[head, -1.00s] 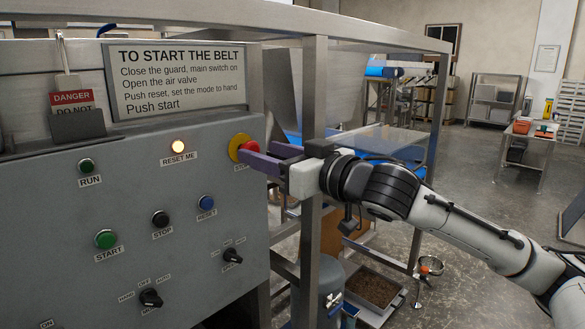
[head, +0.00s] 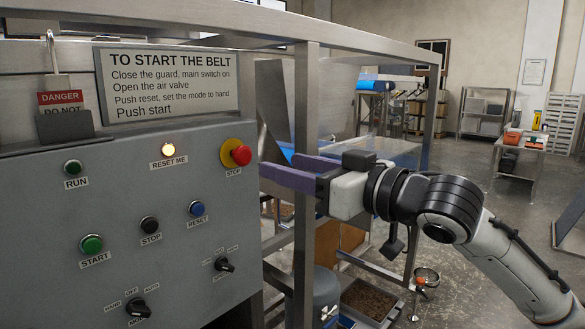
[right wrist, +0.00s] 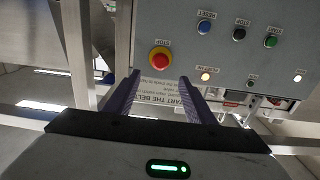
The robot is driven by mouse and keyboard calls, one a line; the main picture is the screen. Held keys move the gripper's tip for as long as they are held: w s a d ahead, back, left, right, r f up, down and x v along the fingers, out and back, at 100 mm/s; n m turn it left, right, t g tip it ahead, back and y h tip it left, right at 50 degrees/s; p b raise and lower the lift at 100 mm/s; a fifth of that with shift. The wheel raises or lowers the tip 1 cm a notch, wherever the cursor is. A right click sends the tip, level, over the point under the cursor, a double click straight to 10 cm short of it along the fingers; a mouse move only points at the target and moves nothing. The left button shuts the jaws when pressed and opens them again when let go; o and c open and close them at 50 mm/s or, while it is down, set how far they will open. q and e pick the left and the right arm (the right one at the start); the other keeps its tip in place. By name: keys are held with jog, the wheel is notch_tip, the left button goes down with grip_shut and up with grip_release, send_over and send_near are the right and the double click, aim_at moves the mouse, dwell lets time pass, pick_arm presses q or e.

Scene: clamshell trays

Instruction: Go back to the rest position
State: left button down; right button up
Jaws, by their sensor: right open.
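My right gripper (head: 290,170) is open and empty, with purple fingers, just right of the grey control panel (head: 130,215) in the head view. The red stop button (head: 240,155) on its yellow collar sits at the panel's upper right, apart from the fingertips. In the right wrist view the open fingers (right wrist: 155,95) point toward the panel, and the stop button (right wrist: 160,60) shows ahead between them. The amber RESET ME lamp (head: 168,150) is lit. My left gripper is in neither view.
A metal frame post (head: 306,130) stands right beside the gripper. The panel also carries a green start button (head: 91,244), a blue reset button (head: 197,209) and a mode knob (head: 136,307). A tray of brown material (head: 368,300) lies low behind my arm. Open floor lies to the right.

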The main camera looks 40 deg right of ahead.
dwell(0.3)
jog(key=w+d+f+m+g+h, duration=0.1)
jog(key=d+f+g, duration=0.1)
jog(key=f, duration=1)
jog(key=w+d+f+m+g, duration=0.1)
jog(key=w+d+f+g, duration=0.1)
jog(key=f, duration=1.1)
jog(key=s+a+f+g, duration=0.1)
jog(key=s+a+f, duration=0.2)
jog(key=f, duration=0.9)
jog(key=s+a+f+n+g+y, duration=0.1)
jog(key=s+a+f+g, duration=0.1)
jog(key=s+a+f, duration=0.6)
jog(key=s+a+f+n+g+y, duration=0.1)
jog(key=s+a+f+n+g, duration=0.1)
jog(key=s+a+f, duration=0.6)
jog(key=a+f, duration=0.5)
jog(key=f, duration=0.1)
jog(key=shift+s+f, duration=0.2)
jog(key=shift+c, duration=0.2)
